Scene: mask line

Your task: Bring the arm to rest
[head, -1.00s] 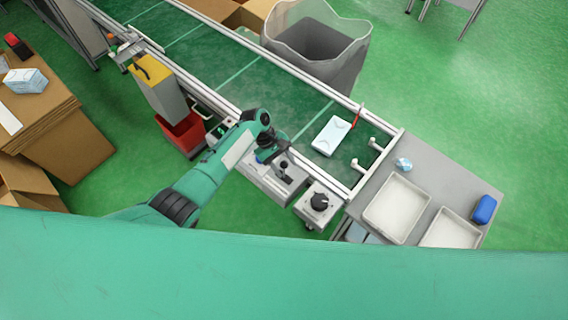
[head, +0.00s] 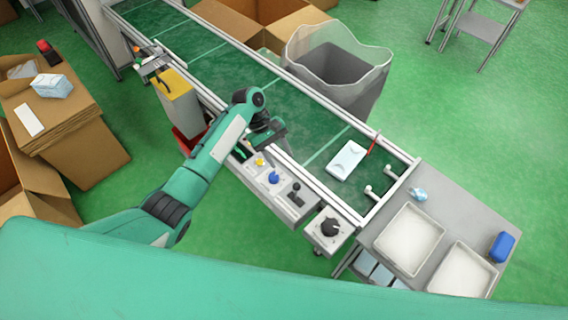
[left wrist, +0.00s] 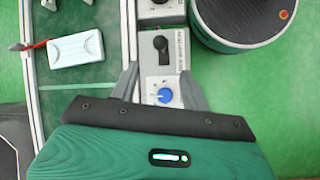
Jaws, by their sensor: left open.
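My left arm comes in from the left in the head view. My left gripper (head: 268,137) is over the near edge of the conveyor, just beyond the control boxes. In the left wrist view its two fingers (left wrist: 159,82) are spread apart with nothing held between them. A blue knob (left wrist: 164,96) on the control panel shows between and below them; the same blue knob (head: 273,178) is uncovered in the head view. The fingers appear apart from the panel, though the gap is hard to judge. My right gripper is in neither view.
A white mask pack (head: 346,160) with a red pen-like item (head: 374,145) lies on the green conveyor (head: 310,118). A side table (head: 455,215) holds white trays and a blue item. A grey bin (head: 340,75) stands behind; cardboard boxes (head: 75,130) are at left.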

